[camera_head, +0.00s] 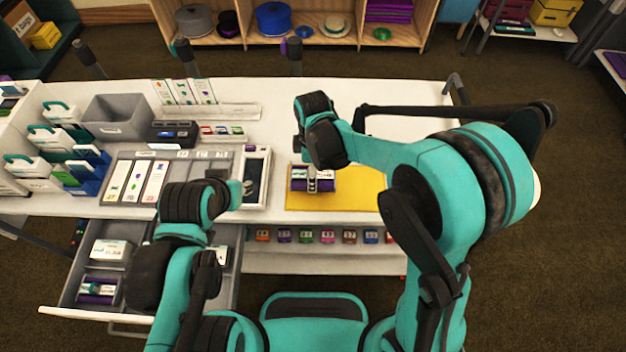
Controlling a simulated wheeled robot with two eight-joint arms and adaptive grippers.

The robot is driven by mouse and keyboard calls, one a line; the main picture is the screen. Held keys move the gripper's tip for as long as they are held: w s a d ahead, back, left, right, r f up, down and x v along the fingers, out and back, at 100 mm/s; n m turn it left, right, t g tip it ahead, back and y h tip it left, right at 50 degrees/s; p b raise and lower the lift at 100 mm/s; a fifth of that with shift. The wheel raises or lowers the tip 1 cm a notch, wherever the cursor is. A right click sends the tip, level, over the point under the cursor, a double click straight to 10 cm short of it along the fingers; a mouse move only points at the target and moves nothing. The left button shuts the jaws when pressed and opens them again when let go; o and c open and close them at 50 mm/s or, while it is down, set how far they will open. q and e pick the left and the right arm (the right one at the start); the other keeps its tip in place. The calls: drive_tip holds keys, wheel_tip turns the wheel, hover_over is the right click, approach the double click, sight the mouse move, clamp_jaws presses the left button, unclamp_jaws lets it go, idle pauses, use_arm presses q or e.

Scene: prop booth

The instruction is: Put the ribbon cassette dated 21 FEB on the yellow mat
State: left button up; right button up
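The yellow mat (355,203) lies on the white table, right of centre. A purple and white ribbon cassette (298,184) is at the mat's upper left part; its date is too small to read. My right gripper (312,186) reaches down over this cassette, with a grey finger against its near side. The far finger is hidden, so I cannot tell whether it grips. My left gripper (222,172) is over the grey tray area, mostly hidden by its own wrist; its opening cannot be seen.
An open drawer (65,297) at the lower left holds a white box (110,250) and another purple and white cassette (98,291). A framed device (255,178) stands left of the mat. A grey bin (118,118) sits further back.

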drive_tip(key=shift+f+b, duration=0.65)
drive_tip(key=shift+f, duration=1.3)
drive_tip(key=shift+f, duration=0.2)
drive_tip(key=o, duration=1.3)
